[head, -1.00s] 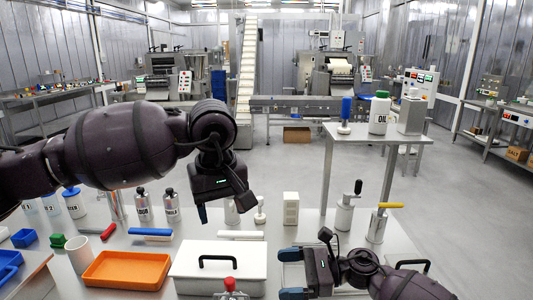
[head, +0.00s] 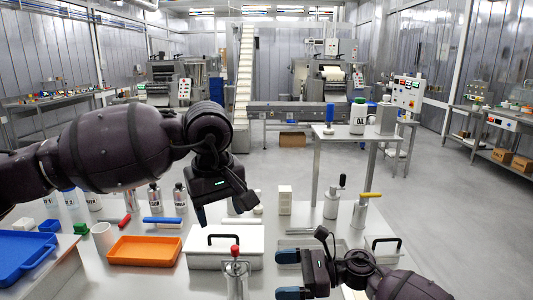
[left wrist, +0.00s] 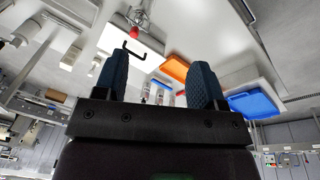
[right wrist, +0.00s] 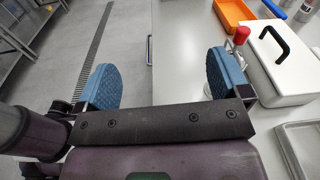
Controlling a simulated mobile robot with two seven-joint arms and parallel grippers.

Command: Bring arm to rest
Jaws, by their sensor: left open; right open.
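My left gripper (head: 220,207) hangs over the middle of the worktable in the head view, its arm reaching in from the left. In the left wrist view its two blue fingers (left wrist: 158,82) stand apart with nothing between them. My right gripper (head: 288,275) is low at the front right in the head view, its fingers pointing left. In the right wrist view its blue fingers (right wrist: 165,80) are spread and empty, with grey floor and the table edge beyond them.
A white box with a black handle (head: 226,260) stands on the worktable, with a red-topped tool (head: 235,270) in front. An orange tray (head: 146,250) and a blue tray (head: 20,256) lie to the left. A raised shelf (head: 330,134) holds bottles. Open floor lies behind.

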